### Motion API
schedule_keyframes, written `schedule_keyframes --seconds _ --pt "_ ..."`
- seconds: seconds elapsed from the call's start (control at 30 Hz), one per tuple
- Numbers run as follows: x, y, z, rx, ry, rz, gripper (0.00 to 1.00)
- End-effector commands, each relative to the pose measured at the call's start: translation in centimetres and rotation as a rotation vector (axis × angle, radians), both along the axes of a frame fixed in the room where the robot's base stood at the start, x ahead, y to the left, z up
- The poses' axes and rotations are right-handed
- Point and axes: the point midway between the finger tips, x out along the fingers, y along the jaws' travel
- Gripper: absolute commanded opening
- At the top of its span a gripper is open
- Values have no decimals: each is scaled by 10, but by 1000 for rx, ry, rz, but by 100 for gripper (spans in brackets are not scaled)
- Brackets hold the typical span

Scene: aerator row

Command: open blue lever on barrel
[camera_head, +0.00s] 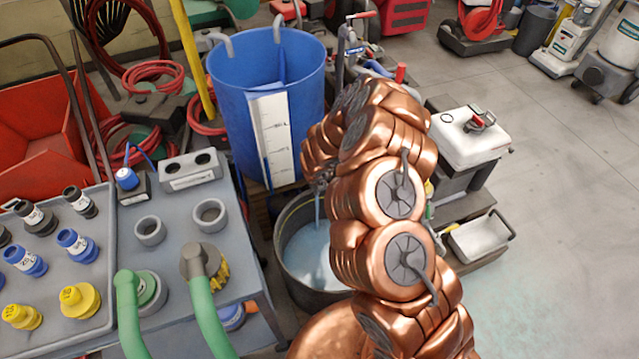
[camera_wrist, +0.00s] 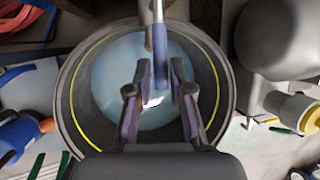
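The blue barrel (camera_head: 265,105) stands left of my arm in the head view, with a white measuring scale on its side. In the wrist view a slim blue lever (camera_wrist: 159,42) reaches down from the top edge. My gripper (camera_wrist: 161,65) is open, its fingers on either side of the lever's lower end, with narrow gaps. I cannot tell whether either finger touches it. In the head view my arm hides my gripper and most of the outlet. A thin pale-blue strand (camera_head: 317,206), apparently water, hangs below the outlet.
A dark round tub (camera_head: 291,268) with pale-blue liquid stands below; its yellow-lined rim shows in the wrist view (camera_wrist: 68,95). A grey bench (camera_head: 180,220) with fittings and green hoses is left. A white canister (camera_head: 470,140) stands right. Open floor (camera_head: 560,220) lies farther right.

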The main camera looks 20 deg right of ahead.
Motion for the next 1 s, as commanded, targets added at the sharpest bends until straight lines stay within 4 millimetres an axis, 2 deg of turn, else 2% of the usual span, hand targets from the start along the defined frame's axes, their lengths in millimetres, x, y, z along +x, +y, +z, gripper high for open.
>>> schedule_keyframes --seconds 0.03,0.17,0.2,0.63,1.0 --pt "-1 0 -1 0 1 0 27" --pt "-1 0 -1 0 4 -3 41" --pt "-2 0 -1 0 4 -3 41" --pt "-5 1 4 4 6 -4 41" --pt "-19 6 39 4 4 -4 41"
